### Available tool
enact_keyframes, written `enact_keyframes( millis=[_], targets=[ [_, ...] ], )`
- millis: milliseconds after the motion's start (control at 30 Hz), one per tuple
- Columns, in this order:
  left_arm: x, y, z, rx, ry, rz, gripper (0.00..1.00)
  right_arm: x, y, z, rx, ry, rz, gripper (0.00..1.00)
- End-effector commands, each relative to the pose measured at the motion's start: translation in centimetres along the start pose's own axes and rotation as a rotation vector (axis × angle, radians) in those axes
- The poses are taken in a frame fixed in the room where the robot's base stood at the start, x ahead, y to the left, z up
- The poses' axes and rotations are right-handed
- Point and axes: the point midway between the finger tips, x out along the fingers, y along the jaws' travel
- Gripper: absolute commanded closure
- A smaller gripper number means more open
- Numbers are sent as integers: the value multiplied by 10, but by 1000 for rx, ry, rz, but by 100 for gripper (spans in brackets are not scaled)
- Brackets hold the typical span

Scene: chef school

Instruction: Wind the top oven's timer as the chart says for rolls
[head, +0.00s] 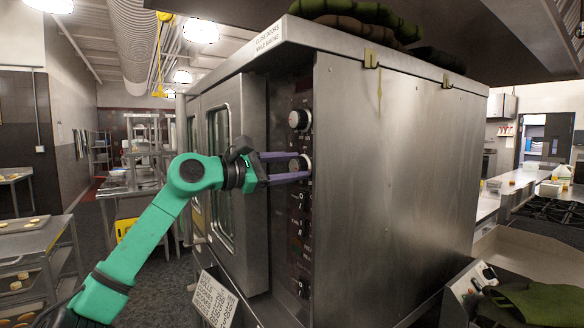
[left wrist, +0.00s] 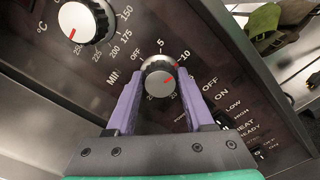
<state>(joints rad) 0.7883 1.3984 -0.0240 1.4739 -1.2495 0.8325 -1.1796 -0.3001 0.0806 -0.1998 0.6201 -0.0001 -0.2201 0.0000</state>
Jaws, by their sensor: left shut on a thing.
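The top oven's timer knob (left wrist: 159,75) is a silver dial under a MIN scale with OFF, 5 and 10 showing around its top. My left gripper (left wrist: 160,80) is shut on it, with one purple finger on each side. The knob's red mark is on its right side, below the 10; the fingers hide part of the scale there. In the head view the left gripper (head: 303,166) reaches the panel at the timer knob (head: 297,164). A white card with dark print (head: 214,300) is at lower left; I cannot read it. My right gripper is not in view.
The temperature knob (left wrist: 84,22) is above the timer, and switches (head: 300,222) are below. The steel oven (head: 395,170) has its glass door (head: 222,150) left of the panel. A tray rack (head: 35,240) stands at left, and a counter (head: 490,207) is at right.

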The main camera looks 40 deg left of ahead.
Motion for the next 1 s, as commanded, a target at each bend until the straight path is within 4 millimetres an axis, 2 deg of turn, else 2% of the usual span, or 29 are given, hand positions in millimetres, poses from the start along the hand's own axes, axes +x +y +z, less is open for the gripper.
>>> enact_keyframes(
  millis=[167,200,267,300,567,667,767,900,1000],
  targets=[
    [0,-1,0,-1,1,-3,100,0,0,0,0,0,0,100],
    [0,-1,0,-1,1,-3,44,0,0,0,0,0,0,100],
    [0,-1,0,-1,1,-2,21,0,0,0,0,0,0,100],
    [0,-1,0,-1,1,-2,17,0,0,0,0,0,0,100],
    [0,0,0,-2,0,-1,17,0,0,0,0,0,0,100],
    [-6,-2,-3,-1,1,1,17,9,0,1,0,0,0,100],
    [-22,-6,-8,1,3,3,17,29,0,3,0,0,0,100],
    [-63,-10,-11,2,2,5,17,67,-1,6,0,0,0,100],
    [-94,-8,-9,1,1,4,17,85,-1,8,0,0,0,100]
  ],
)
